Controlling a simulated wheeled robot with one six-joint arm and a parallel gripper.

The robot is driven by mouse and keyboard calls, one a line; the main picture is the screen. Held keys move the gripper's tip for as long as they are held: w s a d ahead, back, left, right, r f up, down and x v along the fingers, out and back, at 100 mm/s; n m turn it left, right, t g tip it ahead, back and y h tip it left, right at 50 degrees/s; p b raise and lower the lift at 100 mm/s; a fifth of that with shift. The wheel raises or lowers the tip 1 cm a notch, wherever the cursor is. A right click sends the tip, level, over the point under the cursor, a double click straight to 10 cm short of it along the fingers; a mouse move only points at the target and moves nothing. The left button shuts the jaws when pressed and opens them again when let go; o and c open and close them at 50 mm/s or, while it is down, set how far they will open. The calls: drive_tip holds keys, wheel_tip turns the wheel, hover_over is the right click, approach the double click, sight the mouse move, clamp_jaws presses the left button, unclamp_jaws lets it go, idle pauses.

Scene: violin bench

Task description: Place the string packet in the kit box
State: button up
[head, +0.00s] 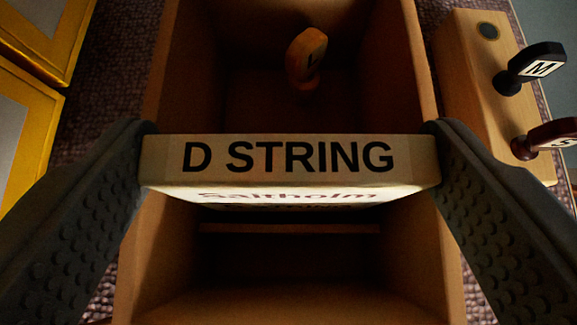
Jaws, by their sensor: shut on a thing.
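The string packet (288,155) is a flat, pale packet with "D STRING" in black on the edge facing me. Part of its printed face shows below that edge. My gripper (290,160) is shut on the packet, with one dark, studded finger at each end. The kit box (143,270) is an open wooden box below the packet. The packet spans the box's width in the picture and hides part of its inside. I cannot tell how high the packet is above the box floor. An orange-brown peg marked "L" (306,58) is inside the far part of the box.
A wooden block (470,95) at the right holds a dark peg marked "M" (528,66) and a reddish-brown peg (545,139). Yellow-framed items (50,105) lie at the left. A dark textured surface (115,80) shows between them and the box.

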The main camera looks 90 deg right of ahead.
drive_tip(key=shift+f, duration=0.3)
drive_tip(key=shift+s+f, duration=0.1)
drive_tip(key=shift+f, duration=0.1)
drive_tip(key=o, duration=1.5)
drive_tip(key=shift+f, duration=0.2)
drive_tip(key=shift+r, duration=0.65)
drive_tip(key=v, duration=1.2)
drive_tip(key=shift+r, duration=0.3)
